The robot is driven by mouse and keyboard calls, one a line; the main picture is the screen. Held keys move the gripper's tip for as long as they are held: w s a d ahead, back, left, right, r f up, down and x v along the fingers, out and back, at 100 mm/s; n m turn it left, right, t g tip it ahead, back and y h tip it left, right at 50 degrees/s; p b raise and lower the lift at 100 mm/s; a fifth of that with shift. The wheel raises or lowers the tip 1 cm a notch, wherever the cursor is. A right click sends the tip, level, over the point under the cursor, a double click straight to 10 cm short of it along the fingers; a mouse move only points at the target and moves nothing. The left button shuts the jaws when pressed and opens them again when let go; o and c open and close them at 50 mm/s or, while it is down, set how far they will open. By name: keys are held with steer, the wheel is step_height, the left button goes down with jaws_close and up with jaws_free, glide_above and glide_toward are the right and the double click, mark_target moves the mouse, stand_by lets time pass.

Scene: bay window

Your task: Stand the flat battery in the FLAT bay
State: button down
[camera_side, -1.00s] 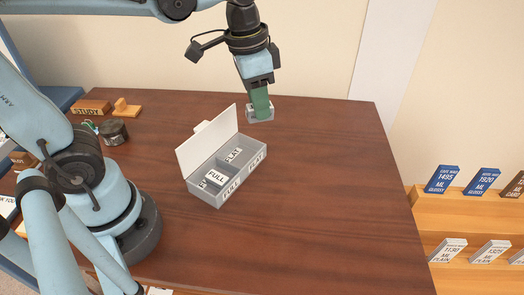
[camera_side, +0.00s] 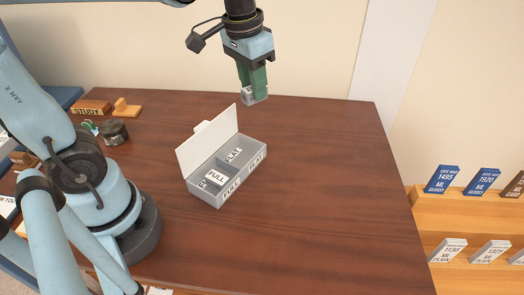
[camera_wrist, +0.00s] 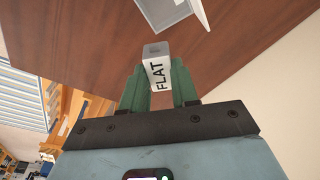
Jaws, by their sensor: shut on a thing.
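My gripper (camera_side: 254,88) has green fingers and is shut on the flat battery (camera_side: 248,96), a small light grey block held above the back of the table. In the wrist view the flat battery (camera_wrist: 157,68) sits between the green fingers (camera_wrist: 160,90), with the word FLAT on its face. The grey battery box (camera_side: 222,182) stands at the middle of the table with its white lid (camera_side: 207,140) open. A block marked FULL (camera_side: 216,177) is in its front part. The box is to the left of and below my gripper.
A dark round jar (camera_side: 113,132), a STUDY block (camera_side: 91,108) and a wooden stamp (camera_side: 127,108) are at the back left. The table (camera_side: 330,190) is clear on the right. Shelves with labelled blocks (camera_side: 441,179) stand beyond its right edge.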

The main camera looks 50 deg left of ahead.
steer(key=m, duration=0.2)
steer(key=s+f+m, duration=0.1)
steer(key=m, duration=0.1)
steer(key=a+f+m, duration=0.1)
steer(key=m, duration=0.1)
steer(key=shift+s+f+h, duration=0.15)
steer(key=shift+f+h, duration=0.05)
steer(key=shift+h, duration=0.2)
steer(key=shift+s+a+f+m+g+h, duration=0.15)
steer(key=shift+s+f+m, duration=0.2)
steer(key=shift+m, duration=1)
steer(key=shift+s+f+m+g+h, duration=0.2)
steer(key=shift+f+m, duration=0.2)
steer(key=shift+m, duration=0.9)
steer(key=shift+s+a+f+m+g+h, duration=0.15)
steer(key=shift+s+f+m, duration=0.2)
steer(key=shift+m, duration=1)
steer(key=shift+d, duration=0.1)
steer(key=shift+f, duration=5.7)
steer(key=c, duration=1.1)
jaws_free()
